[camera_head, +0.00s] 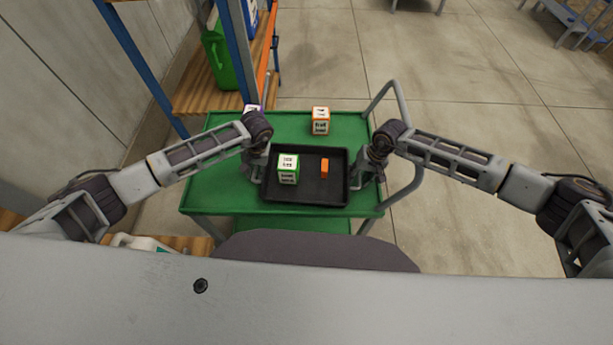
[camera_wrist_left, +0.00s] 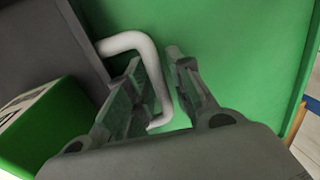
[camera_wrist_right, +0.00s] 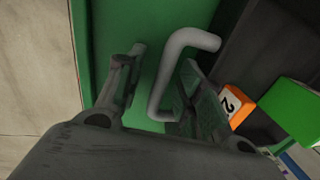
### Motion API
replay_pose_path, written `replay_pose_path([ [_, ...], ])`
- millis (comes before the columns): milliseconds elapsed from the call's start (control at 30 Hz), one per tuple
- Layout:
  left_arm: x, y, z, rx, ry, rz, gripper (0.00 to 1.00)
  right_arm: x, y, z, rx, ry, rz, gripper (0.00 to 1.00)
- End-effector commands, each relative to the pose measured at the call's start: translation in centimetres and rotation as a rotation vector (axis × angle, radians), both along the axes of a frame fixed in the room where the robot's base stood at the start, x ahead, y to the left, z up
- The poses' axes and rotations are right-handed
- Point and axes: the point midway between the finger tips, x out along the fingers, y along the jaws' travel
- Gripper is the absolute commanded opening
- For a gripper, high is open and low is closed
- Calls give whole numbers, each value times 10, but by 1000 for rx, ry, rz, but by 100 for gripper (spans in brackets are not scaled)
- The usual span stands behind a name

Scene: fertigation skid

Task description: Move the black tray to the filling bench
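The black tray (camera_head: 305,198) lies flat on the green cart (camera_head: 228,203). A green-and-white cube (camera_head: 288,168) and a small orange block (camera_head: 324,168) are in it. My left gripper (camera_head: 257,172) is at the tray's left end; in the left wrist view its open fingers (camera_wrist_left: 158,75) stand on either side of a pale tray handle (camera_wrist_left: 126,42). My right gripper (camera_head: 367,175) is at the right end; in the right wrist view its open fingers (camera_wrist_right: 160,70) straddle the other handle (camera_wrist_right: 192,38). Neither gripper visibly clamps its handle. I cannot identify the filling bench.
An orange-and-white cube (camera_head: 320,121) and a partly hidden purple-and-white cube (camera_head: 252,107) stand at the cart's back. The cart's grey push rail (camera_head: 408,130) rises on the right. A shelf rack (camera_head: 200,92) with a green canister (camera_head: 217,60) is at left. Floor right is open.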

Motion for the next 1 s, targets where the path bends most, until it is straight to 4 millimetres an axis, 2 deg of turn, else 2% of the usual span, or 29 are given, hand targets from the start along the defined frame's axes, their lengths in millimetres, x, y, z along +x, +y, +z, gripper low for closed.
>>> replay_pose_path([
  [167, 0, 0, 0, 0, 0, 0, 22, 0, 0, 0, 0, 0, 0, 37],
  [333, 0, 0, 0, 0, 0, 0, 0, 0, 0, 0, 0, 0, 0, 15],
  [467, 0, 0, 0, 0, 0, 0, 0, 0, 0, 0, 0, 0, 0, 0],
  [1000, 1, 0, 2, 0, -1, 1, 0, 1, 0, 2, 0, -1, 0, 0],
])
